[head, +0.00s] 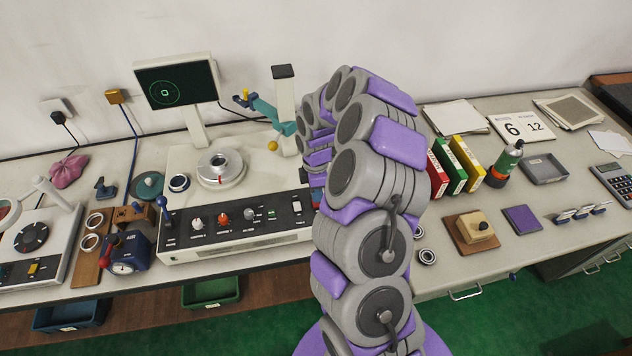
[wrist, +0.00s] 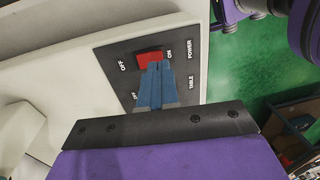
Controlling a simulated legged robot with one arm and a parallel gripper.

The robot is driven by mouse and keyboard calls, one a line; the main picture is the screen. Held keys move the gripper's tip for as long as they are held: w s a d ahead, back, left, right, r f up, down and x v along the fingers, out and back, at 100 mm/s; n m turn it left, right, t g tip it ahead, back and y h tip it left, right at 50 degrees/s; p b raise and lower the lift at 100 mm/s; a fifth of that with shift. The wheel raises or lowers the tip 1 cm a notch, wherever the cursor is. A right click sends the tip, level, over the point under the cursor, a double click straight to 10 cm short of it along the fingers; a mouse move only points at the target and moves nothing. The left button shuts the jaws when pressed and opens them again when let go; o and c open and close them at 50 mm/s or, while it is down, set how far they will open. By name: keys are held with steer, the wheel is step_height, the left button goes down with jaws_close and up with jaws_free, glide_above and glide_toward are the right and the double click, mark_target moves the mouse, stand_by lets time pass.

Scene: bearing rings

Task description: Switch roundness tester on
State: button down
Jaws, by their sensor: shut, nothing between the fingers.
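The roundness tester (head: 240,205) stands on the bench left of my arm, with a round turntable (head: 221,168) on top and knobs along its dark front panel. Its monitor (head: 177,82) is lit and shows a green circle. In the wrist view, the red power switch (wrist: 150,56) sits on a black panel (wrist: 183,72) between the OFF and ON marks. My gripper (wrist: 154,66) is shut and empty. Its blue fingertips are at the lower edge of the red switch; whether they touch is unclear. The TABLE switch is mostly hidden behind the fingers.
A blue dial gauge device (head: 127,255) and bearing rings lie left of the tester.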

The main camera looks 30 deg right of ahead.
steer(key=shift+s+f, duration=0.15)
steer(key=shift+f, duration=1.1)
